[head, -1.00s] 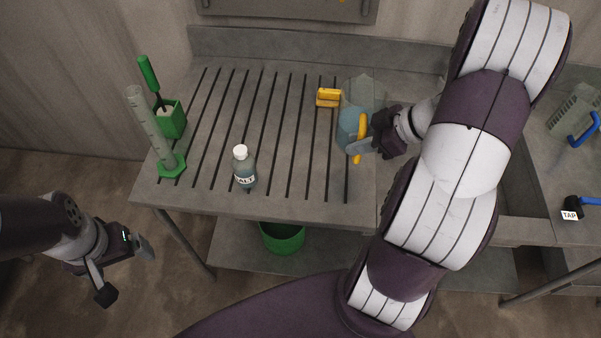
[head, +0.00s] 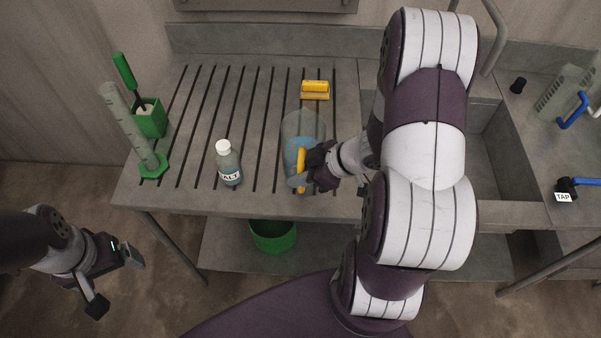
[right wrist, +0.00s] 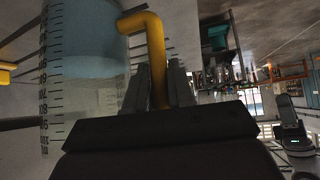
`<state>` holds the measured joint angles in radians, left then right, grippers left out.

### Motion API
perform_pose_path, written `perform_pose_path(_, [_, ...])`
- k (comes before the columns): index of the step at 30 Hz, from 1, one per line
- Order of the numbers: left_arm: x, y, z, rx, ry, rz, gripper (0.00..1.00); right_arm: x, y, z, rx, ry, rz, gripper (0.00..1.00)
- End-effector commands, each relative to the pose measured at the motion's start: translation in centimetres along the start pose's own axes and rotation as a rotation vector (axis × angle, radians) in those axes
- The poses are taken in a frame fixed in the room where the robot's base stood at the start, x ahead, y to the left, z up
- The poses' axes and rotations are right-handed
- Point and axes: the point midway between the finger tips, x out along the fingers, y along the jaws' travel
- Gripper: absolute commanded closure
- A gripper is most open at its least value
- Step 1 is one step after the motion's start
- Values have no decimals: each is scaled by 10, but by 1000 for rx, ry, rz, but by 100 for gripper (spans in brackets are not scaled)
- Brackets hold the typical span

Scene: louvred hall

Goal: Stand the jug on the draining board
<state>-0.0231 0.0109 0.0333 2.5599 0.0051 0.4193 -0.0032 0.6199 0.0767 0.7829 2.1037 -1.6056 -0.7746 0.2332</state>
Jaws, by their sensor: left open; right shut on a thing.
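The clear jug (head: 291,126) has a yellow handle and holds bluish liquid. It is upright over the right part of the slotted draining board (head: 203,100); I cannot tell whether its base touches the board. My right gripper (head: 301,180) is shut on the yellow handle. In the right wrist view, the jug (right wrist: 85,70) with its printed scale fills the left side, and the handle passes between the fingers (right wrist: 158,88). My left gripper (head: 118,282) is open and empty, off the board at the lower left.
A labelled bottle (head: 229,166) stands left of the jug. A yellow block-like item (head: 315,90) lies behind it. A measuring cylinder (head: 130,128) and a green brush holder (head: 152,120) stand at the left. The sink (head: 490,150) and a tap label (head: 563,197) are right.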

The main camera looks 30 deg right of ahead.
Motion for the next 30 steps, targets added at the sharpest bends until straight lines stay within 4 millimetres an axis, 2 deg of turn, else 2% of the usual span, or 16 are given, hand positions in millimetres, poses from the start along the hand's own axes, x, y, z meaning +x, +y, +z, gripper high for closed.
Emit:
perform_pose_path(2, [1, 0, 0, 0, 0, 0, 7, 1, 0, 1, -1, 1, 1, 100])
perform_pose_path(3, [1, 0, 0, 0, 0, 0, 7, 1, 0, 1, 1, 0, 0, 68])
perform_pose_path(5, [1, 0, 0, 0, 0, 0, 7, 1, 0, 1, 1, 0, 0, 52])
perform_pose_path(13, [0, 0, 0, 0, 0, 0, 7, 0, 0, 0, 0, 0, 1, 52])
perform_pose_path(17, [-4, 0, 0, 0, 0, 0, 7, -10, 2, -2, 0, 1, 4, 52])
perform_pose_path(30, [-30, 0, -4, 0, 0, 0, 7, -100, 2, -2, 2, 1, 6, 52])
